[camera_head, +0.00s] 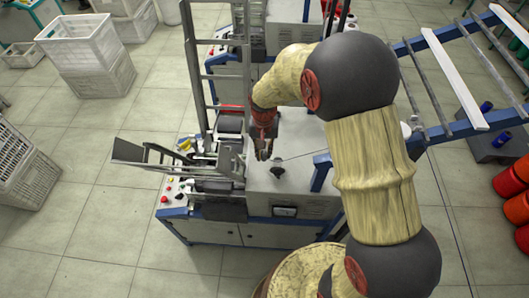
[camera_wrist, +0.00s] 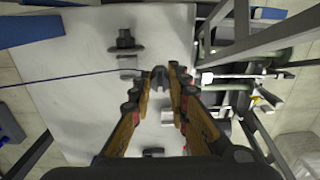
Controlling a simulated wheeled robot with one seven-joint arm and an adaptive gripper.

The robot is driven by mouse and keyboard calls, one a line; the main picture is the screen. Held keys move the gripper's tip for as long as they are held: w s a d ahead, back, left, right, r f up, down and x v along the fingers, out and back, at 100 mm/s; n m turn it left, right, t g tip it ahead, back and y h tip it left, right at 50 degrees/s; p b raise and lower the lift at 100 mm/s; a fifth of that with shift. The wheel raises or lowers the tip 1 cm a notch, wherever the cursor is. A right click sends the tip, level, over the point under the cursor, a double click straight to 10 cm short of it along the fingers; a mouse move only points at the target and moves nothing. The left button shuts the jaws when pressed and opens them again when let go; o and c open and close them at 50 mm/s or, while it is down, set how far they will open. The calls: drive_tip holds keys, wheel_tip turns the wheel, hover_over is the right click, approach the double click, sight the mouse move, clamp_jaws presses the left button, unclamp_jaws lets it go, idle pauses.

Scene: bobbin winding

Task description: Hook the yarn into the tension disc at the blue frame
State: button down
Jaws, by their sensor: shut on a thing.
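My gripper (camera_head: 263,152) is over the grey machine top (camera_head: 305,200), its jaws closed in. In the wrist view its fingertips (camera_wrist: 160,74) meet at the end of a thin dark yarn (camera_wrist: 75,75), so it holds the yarn. The yarn runs taut to the left there; in the head view the yarn (camera_head: 305,155) runs right, towards a blue frame (camera_head: 320,172). A dark knob-like part, apparently the tension disc (camera_head: 278,172), stands on the machine top. In the wrist view this disc (camera_wrist: 126,43) is up and left of the fingertips, with the yarn passing apart from it.
A tall grey metal rack (camera_head: 195,75) and winding parts stand left of my gripper. White crates (camera_head: 85,45) are on the floor at upper left. Most of the machine top is clear.

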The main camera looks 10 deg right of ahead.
drive_tip(key=shift+w+a+r+p, duration=0.15)
drive_tip(key=shift+r+p, duration=0.25)
drive_tip(key=shift+r, duration=0.4)
drive_tip(key=shift+s+a+r+p, duration=0.15)
drive_tip(key=shift+r+p, duration=0.25)
drive_tip(key=shift+r, duration=0.35)
drive_tip(key=shift+w, duration=0.1)
